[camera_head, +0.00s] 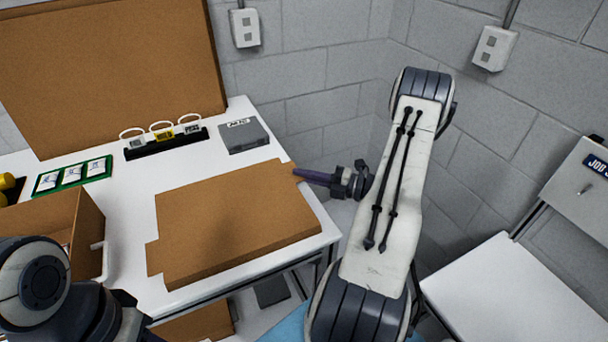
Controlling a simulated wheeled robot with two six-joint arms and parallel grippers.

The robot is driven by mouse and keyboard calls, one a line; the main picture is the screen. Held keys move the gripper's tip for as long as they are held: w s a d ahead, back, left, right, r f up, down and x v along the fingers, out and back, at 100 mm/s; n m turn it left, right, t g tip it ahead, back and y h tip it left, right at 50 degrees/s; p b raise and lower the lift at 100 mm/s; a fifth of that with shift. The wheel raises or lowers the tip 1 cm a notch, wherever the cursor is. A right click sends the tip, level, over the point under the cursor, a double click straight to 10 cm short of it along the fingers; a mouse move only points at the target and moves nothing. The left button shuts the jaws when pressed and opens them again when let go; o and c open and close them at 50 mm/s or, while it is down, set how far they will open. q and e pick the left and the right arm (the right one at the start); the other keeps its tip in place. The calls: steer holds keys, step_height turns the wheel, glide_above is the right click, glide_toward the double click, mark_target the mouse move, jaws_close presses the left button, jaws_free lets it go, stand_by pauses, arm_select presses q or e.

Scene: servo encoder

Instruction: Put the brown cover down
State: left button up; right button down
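The brown cover (235,218) is a flat cardboard-like panel with notched corners. It appears to lie on or just over the right part of the white table (120,215); I cannot tell whether it touches the top. My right gripper (303,174) is at the cover's far right corner, its fingertips meeting the edge. Its fingers look closed together there, but whether they grip the cover is hard to see. My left arm shows at the bottom left, and its fingertips are not visible.
A brown box (85,225) stands at the table's left front. A grey box (243,136), a black rack with tags (165,143) and a green card tray (73,176) sit behind the cover. A brown board (115,70) leans at the back. A second white table (515,295) is at right.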

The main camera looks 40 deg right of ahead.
steer(key=c, duration=1.3)
jaws_free()
steer(key=shift+c, duration=0.2)
steer(key=b+v, duration=0.1)
steer(key=v, duration=1.1)
steer(key=shift+b, duration=0.4)
